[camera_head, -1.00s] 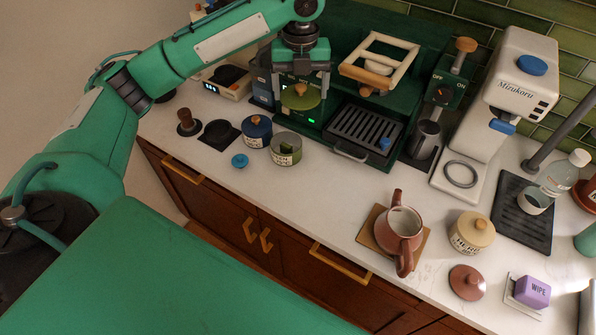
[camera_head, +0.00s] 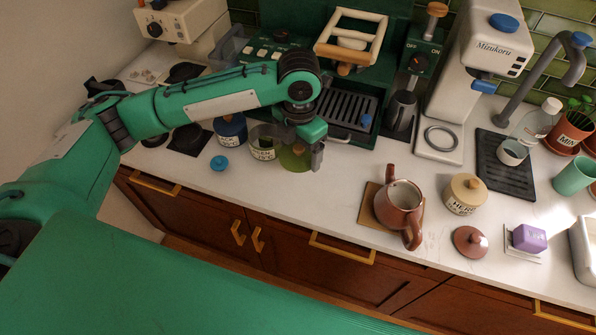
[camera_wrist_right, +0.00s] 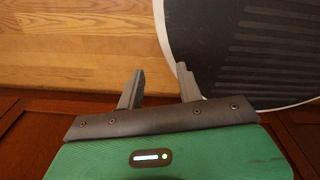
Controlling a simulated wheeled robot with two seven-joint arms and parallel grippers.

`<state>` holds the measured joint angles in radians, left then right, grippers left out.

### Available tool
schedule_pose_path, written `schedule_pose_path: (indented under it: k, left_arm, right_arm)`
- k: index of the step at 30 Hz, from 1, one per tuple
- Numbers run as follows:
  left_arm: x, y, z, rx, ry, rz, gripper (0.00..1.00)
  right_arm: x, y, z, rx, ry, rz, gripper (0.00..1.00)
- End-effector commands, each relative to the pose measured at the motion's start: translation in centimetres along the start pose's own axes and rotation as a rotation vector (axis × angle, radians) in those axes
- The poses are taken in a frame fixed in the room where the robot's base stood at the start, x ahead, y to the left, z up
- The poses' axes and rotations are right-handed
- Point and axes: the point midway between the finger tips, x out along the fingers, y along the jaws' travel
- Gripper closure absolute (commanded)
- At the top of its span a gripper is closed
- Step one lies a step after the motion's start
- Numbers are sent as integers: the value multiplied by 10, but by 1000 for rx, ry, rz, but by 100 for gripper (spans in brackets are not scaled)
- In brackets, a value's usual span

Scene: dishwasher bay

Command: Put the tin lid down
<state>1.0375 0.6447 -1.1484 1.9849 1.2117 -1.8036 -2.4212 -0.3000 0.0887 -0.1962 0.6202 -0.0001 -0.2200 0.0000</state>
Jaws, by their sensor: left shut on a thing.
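The olive-green tin lid (camera_head: 293,161) is in my left gripper (camera_head: 302,150), just to the right of the open green tin (camera_head: 262,145). The left gripper is shut on the lid, low over the white counter. The hand hides the lid's knob, and I cannot tell whether the lid touches the counter. My right gripper (camera_wrist_right: 160,88) is open and empty in the right wrist view, with wood floor and a dark rounded thing beyond its fingers.
A blue tin (camera_head: 230,131) and a small blue lid (camera_head: 219,163) are left of the green tin. A red-brown teapot (camera_head: 400,200) on a board stands to the right, beside a cream tin (camera_head: 464,196). Counter (camera_head: 320,190) between gripper and teapot is clear.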

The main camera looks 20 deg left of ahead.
Motion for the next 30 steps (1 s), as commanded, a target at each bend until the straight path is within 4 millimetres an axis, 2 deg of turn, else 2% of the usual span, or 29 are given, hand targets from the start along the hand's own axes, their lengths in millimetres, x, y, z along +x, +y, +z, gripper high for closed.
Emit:
schedule_pose_path:
  k: [3,6,14,21,30]
  left_arm:
    - [28,0,-1,-2,5,-1,39]
    - [46,0,-1,-1,3,0,39]
    - [67,0,-1,-2,2,-1,39]
    - [99,0,-1,-2,2,0,39]
    - [103,0,0,-2,0,1,39]
  right_arm:
    - [-7,-2,-1,0,0,-2,64]
    - [-9,-6,-2,0,1,-7,64]
    - [-12,-17,-4,1,3,-18,64]
    - [-19,-13,-4,0,3,-15,64]
    - [-18,-6,-3,-1,1,-7,64]
